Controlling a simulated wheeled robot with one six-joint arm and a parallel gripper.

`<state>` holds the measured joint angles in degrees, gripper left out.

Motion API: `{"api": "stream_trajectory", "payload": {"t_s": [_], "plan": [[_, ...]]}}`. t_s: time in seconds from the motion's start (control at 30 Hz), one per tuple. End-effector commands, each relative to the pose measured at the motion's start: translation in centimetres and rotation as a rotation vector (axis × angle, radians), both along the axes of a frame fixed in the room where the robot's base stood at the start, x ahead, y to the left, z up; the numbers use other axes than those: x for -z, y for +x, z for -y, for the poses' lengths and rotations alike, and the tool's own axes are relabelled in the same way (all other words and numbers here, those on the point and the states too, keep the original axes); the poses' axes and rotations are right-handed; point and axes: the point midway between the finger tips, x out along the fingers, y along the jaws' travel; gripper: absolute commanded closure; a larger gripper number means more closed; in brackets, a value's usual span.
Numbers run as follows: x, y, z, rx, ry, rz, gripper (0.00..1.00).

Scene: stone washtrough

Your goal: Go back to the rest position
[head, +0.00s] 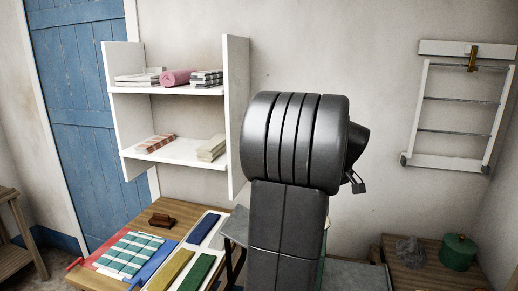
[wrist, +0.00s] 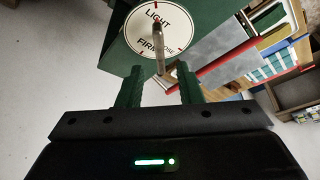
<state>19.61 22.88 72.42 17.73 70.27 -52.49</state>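My gripper (wrist: 161,78) shows in the wrist view with two dark green fingers spread apart. It is open, and neither finger touches anything. A round white dial (wrist: 146,25) with the words LIGHT and FIRM sits on a dark green surface (wrist: 121,57) beyond the fingers. In the head view my dark grey arm rises in the middle and hides much of the bench; my fingers cannot be made out clearly there.
A wooden table (head: 185,212) at lower left holds a checked cloth (head: 131,254), a brown block (head: 162,220) and a white tray (head: 216,228) with coloured pieces. White shelves (head: 237,115) hold folded cloths. A green pot (head: 457,253) stands lower right; a rack (head: 419,117) hangs above.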

Motion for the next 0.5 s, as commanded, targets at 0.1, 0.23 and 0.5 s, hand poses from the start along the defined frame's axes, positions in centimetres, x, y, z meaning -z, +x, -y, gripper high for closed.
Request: {"api": "stream_trajectory", "payload": {"t_s": [0.1, 0.23, 0.5], "plan": [[2.3, 0.8, -0.6, -0.002, 0.001, -0.004, 0.67], [4.6, 1.6, -1.0, 0.003, 0.002, -0.004, 0.67], [4.3, 1.4, -1.1, 0.193, 0.001, -0.001, 0.67]]}}
